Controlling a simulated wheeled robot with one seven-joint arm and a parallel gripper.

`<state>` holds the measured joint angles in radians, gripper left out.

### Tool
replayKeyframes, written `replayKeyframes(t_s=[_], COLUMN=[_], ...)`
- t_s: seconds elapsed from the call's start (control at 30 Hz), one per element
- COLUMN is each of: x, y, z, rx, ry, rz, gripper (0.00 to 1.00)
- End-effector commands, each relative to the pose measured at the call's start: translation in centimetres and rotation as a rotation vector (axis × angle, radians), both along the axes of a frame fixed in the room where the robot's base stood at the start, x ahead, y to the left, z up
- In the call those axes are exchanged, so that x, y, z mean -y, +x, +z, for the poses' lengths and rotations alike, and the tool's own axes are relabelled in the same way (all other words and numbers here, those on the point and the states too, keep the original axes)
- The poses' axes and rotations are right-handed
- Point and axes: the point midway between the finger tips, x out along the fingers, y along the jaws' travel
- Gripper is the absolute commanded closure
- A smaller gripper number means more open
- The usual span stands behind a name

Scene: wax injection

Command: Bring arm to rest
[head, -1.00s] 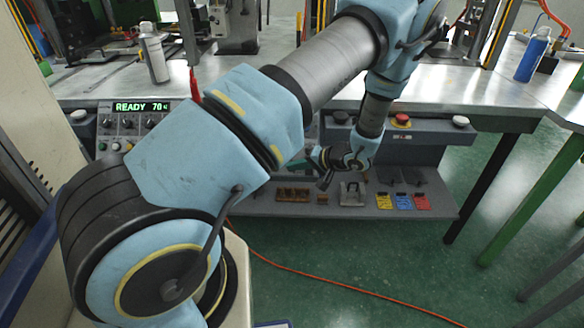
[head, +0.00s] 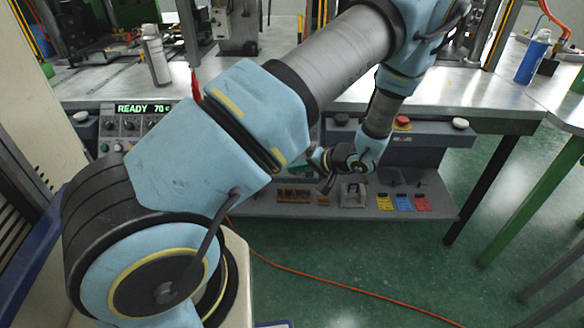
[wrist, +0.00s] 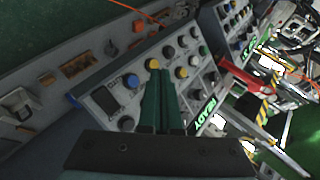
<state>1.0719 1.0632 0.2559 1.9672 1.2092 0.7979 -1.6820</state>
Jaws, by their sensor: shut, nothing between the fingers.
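My blue-and-grey arm crosses the head view from lower left to upper right, then bends down. My gripper (head: 322,180) hangs at the end of it, in front of the console and above the low shelf. In the wrist view my gripper (wrist: 163,90) shows as two green fingers side by side, shut with nothing between them. Behind the fingers lies the control panel (wrist: 130,95) with yellow, blue and grey knobs. In the head view my arm hides part of the console.
The shelf (head: 262,208) below holds several small parts and yellow, blue and red tags.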

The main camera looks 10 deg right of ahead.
Motion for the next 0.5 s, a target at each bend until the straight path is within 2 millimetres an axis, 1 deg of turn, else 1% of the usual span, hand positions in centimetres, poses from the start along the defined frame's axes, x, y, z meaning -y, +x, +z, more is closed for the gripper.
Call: replayKeyframes(t_s=[0.17, 0.27, 0.37, 0.5], x=[-0.1, -1.2, -3.6, -7.8], y=[0.0, -0.1, -0.8, -2.9], z=[0.1, 0.8, 2.4, 5.6], rx=[-0.002, -0.034, -0.117, -0.288], ry=[-0.001, -0.012, -0.043, -0.149], rz=[0.003, 0.039, 0.115, 0.239], gripper=[1.00, 1.00, 1.00, 1.00])
